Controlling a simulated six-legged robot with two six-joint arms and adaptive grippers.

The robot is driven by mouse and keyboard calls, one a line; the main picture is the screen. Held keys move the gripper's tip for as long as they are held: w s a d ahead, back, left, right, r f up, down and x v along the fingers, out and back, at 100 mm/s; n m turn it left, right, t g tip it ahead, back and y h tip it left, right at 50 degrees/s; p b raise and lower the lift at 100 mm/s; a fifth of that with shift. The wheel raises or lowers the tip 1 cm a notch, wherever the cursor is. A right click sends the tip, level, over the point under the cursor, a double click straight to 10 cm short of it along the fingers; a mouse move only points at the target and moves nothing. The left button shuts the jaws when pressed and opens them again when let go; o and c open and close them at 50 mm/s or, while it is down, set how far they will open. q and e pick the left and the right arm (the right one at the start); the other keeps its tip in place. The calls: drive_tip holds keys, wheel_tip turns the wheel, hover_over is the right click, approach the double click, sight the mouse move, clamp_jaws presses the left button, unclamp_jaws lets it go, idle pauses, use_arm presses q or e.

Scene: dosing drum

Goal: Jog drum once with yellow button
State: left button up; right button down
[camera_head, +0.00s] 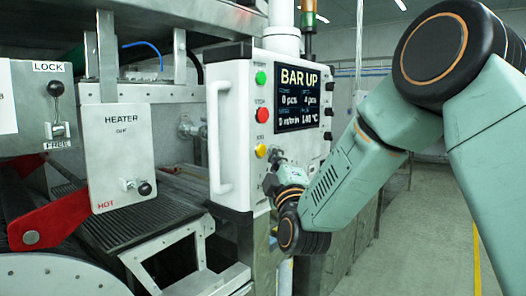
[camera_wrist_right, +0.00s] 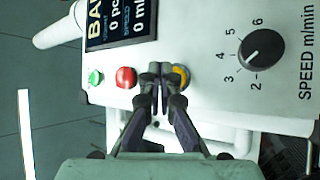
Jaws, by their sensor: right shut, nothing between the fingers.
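The yellow button (camera_head: 261,151) sits on the front of the white control panel (camera_head: 237,100), below the green button (camera_head: 261,78) and the red button (camera_head: 262,115). My right gripper (camera_head: 277,160) is shut and empty, just right of the yellow button. In the right wrist view the closed fingertips (camera_wrist_right: 160,72) lie between the red button (camera_wrist_right: 126,77) and the yellow button (camera_wrist_right: 183,76), partly covering the yellow one. I cannot tell whether they touch it. The drum is not clearly visible. My left gripper is out of view.
The panel's screen (camera_head: 299,97) reads BAR UP and 0 m/min. A white handle (camera_head: 217,140) stands out on the panel's left. A black speed knob (camera_wrist_right: 262,49) is near the yellow button. A heater plate (camera_head: 120,155) and red lever (camera_head: 50,218) are left.

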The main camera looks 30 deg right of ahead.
drive_tip(key=shift+w, duration=0.25)
drive_tip(key=shift+w+a, duration=0.35)
drive_tip(key=shift+w, duration=0.3)
idle(1.1)
drive_tip(key=shift+s+d, duration=0.35)
drive_tip(key=shift+s, duration=0.45)
drive_tip(key=s, duration=0.1)
drive_tip(key=s+d, duration=0.1)
drive_tip(key=s, duration=0.1)
drive_tip(key=s+d, duration=0.1)
drive_tip(key=shift+s+p, duration=0.3)
drive_tip(key=shift+p, duration=0.1)
drive_tip(key=shift+w+a, duration=0.1)
